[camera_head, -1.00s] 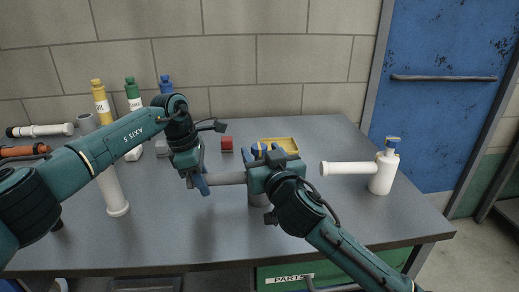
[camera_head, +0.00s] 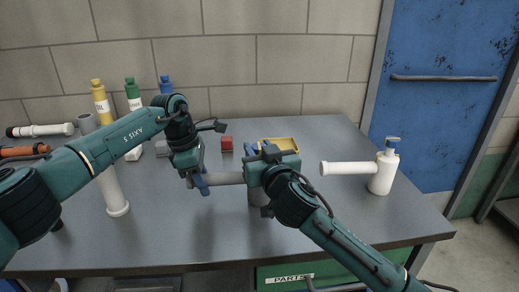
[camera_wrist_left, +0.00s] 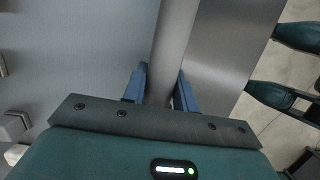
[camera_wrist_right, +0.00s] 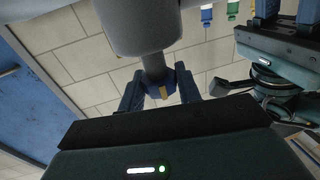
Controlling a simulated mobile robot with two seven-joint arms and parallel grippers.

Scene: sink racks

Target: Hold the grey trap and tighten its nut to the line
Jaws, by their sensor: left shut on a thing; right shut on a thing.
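The grey trap (camera_head: 229,178) is held just above the bench, its side pipe pointing left and its body (camera_head: 257,196) partly hidden behind my right gripper. My left gripper (camera_head: 201,182) is shut on the side pipe. In the left wrist view the grey pipe (camera_wrist_left: 174,50) runs between its blue fingers. My right gripper (camera_head: 262,152) is shut on the nut at the top of the trap. In the right wrist view the blue nut (camera_wrist_right: 158,89) sits between the fingers and shows a yellow mark. The line on the trap cannot be made out.
A white trap (camera_head: 382,174) with a blue nut stands at the right. A yellow tray (camera_head: 283,144) and a red block (camera_head: 227,143) lie behind my grippers. Bottles (camera_head: 101,103) stand at the back left, near a white pipe (camera_head: 116,195). The front of the bench is clear.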

